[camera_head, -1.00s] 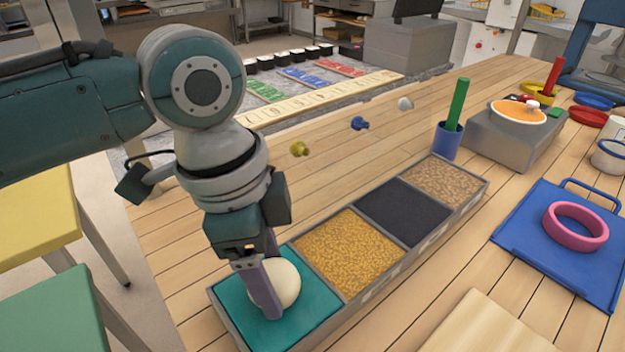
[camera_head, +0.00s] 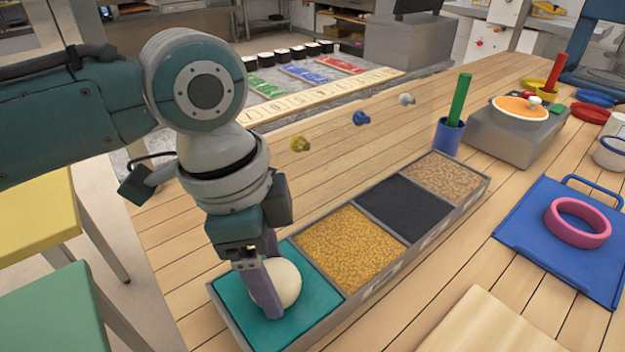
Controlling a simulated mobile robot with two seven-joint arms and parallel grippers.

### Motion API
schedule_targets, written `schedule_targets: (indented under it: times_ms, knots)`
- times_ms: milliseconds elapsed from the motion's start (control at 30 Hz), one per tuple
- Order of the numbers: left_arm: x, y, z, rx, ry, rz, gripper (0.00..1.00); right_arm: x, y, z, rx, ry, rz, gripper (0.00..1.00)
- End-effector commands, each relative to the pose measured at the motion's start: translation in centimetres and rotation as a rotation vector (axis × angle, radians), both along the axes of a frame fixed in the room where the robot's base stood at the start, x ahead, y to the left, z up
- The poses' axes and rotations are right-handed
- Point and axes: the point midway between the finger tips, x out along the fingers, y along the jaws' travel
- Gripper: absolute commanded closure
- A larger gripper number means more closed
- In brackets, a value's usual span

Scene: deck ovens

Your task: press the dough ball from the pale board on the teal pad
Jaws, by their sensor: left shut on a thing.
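The cream dough ball (camera_head: 288,283) is on the teal pad (camera_head: 312,312), in the nearest compartment of a long grey tray. My left gripper (camera_head: 268,300) points down over the pad and is shut on the dough ball, with one purple-grey finger showing in front of it. The other finger is mostly hidden. The ball appears to touch the pad. The pale board (camera_head: 485,325) lies at the lower right, and its visible part is bare. My right gripper is not in view.
The tray's other compartments hold a yellow grainy pad (camera_head: 350,250), a black pad (camera_head: 403,208) and a brown speckled pad (camera_head: 443,176). A blue cup (camera_head: 448,137) with a green stick stands behind. A blue board (camera_head: 540,255) with a pink ring (camera_head: 578,240) lies right.

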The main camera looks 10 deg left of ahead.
Motion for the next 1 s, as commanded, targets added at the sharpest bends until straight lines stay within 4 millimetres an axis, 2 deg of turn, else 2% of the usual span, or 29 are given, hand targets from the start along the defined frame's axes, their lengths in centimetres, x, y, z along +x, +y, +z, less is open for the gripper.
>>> schedule_targets:
  times_ms: [1000]
  knots:
    - [-0.04,0.09,-0.25,0.003,0.001,0.001,0.88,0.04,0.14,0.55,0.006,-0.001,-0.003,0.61]
